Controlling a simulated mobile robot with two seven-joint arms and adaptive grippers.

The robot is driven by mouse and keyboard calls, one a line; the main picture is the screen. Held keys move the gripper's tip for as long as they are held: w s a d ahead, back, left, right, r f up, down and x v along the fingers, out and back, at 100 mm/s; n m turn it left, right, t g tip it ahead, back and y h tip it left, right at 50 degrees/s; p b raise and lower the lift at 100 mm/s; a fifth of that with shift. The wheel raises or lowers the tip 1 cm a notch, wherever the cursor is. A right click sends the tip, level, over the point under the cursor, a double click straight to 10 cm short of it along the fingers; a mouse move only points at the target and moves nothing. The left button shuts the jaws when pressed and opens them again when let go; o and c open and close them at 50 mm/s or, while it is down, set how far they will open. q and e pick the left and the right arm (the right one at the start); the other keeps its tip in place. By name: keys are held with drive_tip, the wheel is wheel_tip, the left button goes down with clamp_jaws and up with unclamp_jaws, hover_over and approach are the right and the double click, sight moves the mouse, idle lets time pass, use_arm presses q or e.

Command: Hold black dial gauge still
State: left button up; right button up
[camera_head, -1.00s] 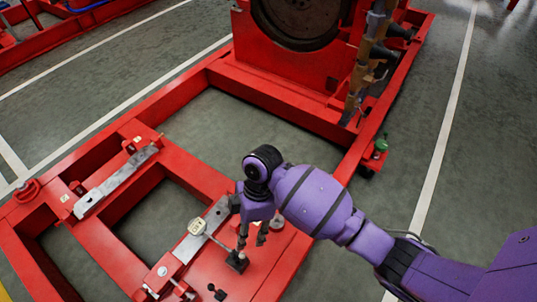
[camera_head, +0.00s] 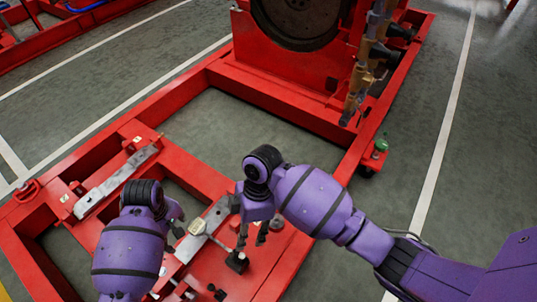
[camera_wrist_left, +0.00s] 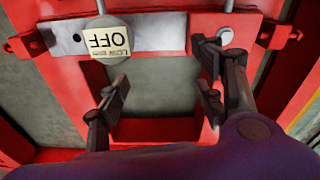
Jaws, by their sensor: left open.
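The dial gauge (camera_head: 198,227) shows a pale round face in the head view, on a thin arm that runs to a small black base (camera_head: 238,262) on the red frame. In the left wrist view, a pale label reading "OFF" (camera_wrist_left: 107,42) sits beyond the fingers; I cannot tell whether it belongs to the gauge. My left gripper (camera_wrist_left: 163,92) is open and empty, with its fingers apart short of the metal strip. In the head view it is left of the gauge. My right gripper (camera_head: 253,235) points down just above the black base, with its fingers apart.
The red base frame (camera_head: 225,75) has open gaps showing grey floor. A metal bar (camera_head: 115,182) lies on its left cross-member. A green-topped item (camera_head: 380,147) stands on a ledge at the right. The large red machine (camera_head: 290,65) rises behind.

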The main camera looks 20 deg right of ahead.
sight(197, 225)
use_arm(q)
drive_tip(key=shift+g, duration=0.4)
drive_tip(key=d+r, duration=0.1)
drive_tip(key=d, duration=0.1)
drive_tip(key=d+r, duration=0.1)
drive_tip(key=d, duration=0.1)
drive_tip(key=w+d+r, duration=0.1)
drive_tip(key=d, duration=0.1)
drive_tip(key=shift+d, duration=0.5)
wheel_tip(197, 225, down, 7)
drive_tip(key=shift+f, duration=0.2)
clamp_jaws()
drive_tip(key=shift+c, duration=1.1)
unclamp_jaws()
